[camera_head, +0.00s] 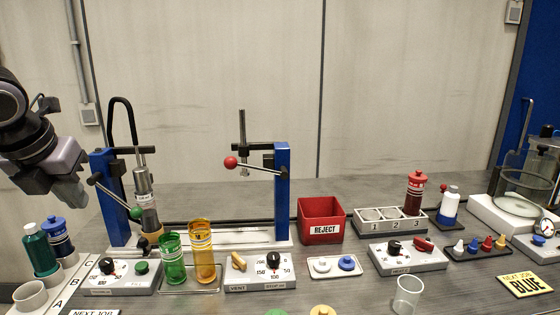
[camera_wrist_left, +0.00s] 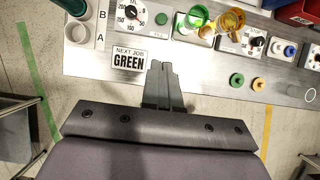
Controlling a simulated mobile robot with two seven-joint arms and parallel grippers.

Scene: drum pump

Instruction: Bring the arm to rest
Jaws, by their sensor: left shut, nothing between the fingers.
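My left arm comes in at the left edge of the head view. Its gripper (camera_head: 72,198) hangs in the air above the left end of the bench, over the bottles there, and holds nothing. In the left wrist view the two fingers (camera_wrist_left: 161,68) are together, in front of the bench's front edge, with the "NEXT JOB GREEN" card (camera_wrist_left: 129,57) just beyond and left of them. My right gripper does not show in either view.
A teal bottle (camera_head: 39,253) and a blue bottle (camera_head: 58,238) stand in the lettered rack near the gripper. The blue pump stand (camera_head: 107,195) with its green-knobbed lever is just right. A red REJECT bin (camera_head: 320,215) stands mid-bench. A clear cup (camera_head: 407,294) is at the front.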

